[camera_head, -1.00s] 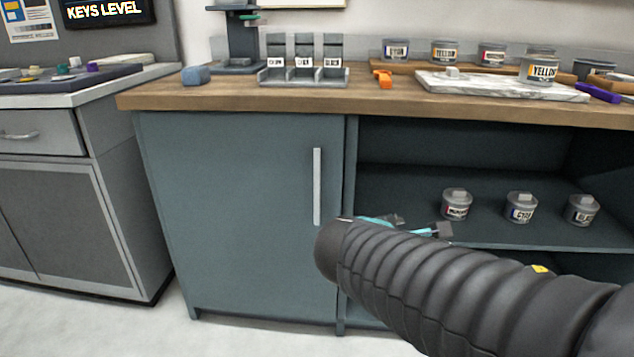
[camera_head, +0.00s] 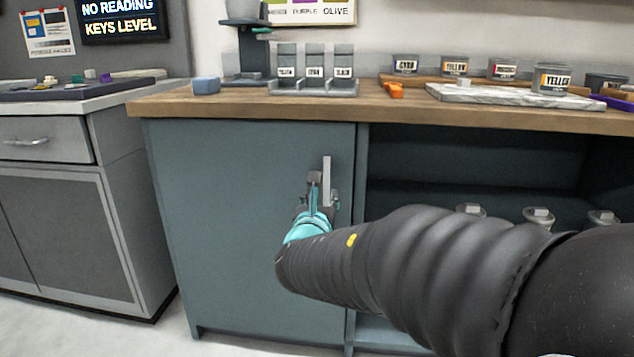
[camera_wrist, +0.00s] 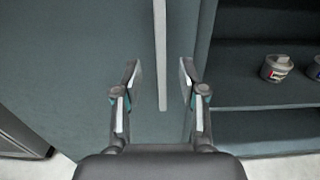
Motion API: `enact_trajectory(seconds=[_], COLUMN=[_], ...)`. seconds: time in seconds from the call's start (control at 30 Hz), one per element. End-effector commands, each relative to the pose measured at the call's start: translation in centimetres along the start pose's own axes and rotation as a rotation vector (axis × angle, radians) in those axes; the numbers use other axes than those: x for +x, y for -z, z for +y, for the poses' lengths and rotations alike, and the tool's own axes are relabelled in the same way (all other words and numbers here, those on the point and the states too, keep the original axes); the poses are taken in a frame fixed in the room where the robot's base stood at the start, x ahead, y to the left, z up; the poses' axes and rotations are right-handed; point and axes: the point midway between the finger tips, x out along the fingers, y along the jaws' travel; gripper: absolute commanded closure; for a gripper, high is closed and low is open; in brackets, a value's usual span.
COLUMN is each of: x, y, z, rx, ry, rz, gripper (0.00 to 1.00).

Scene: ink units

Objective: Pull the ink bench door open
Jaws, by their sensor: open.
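The ink bench door (camera_head: 220,200) is a blue-grey panel under the wooden top, and it looks shut. Its handle (camera_head: 327,172) is a pale upright bar near the door's right edge. My gripper (camera_head: 322,188) is in front of the door at the handle's lower part. In the wrist view my gripper (camera_wrist: 159,80) is open, with one finger on each side of the handle (camera_wrist: 160,50). Both fingers look apart from the bar. The handle's lower end shows between them. The door (camera_wrist: 70,60) fills the left of that view.
To the right of the door is an open shelf bay (camera_wrist: 265,90) with several ink tins, partly hidden by my arm in the head view. The wooden top (camera_head: 390,112) carries a tin rack, a marble slab (camera_head: 500,95) and tins. A grey cabinet (camera_head: 60,220) stands left.

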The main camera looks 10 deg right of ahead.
Motion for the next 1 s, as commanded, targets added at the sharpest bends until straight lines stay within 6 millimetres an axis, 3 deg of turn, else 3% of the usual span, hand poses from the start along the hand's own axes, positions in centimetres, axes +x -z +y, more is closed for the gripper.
enact_trajectory(seconds=[0.3, 0.5, 0.7, 0.97, 1.0], x=[6.1, 8.7, 9.8, 9.9, 9.9], y=[0.1, 0.1, 0.0, 0.0, 0.0], z=[-0.1, -0.1, -0.1, -0.1, -0.1], rx=[0.001, 0.001, 0.002, 0.002, 0.002], ry=[0.003, 0.002, 0.002, 0.002, 0.002], rz=[0.001, 0.001, 0.001, 0.0, 0.0], gripper=[0.58, 0.58, 0.58, 0.58, 0.63])
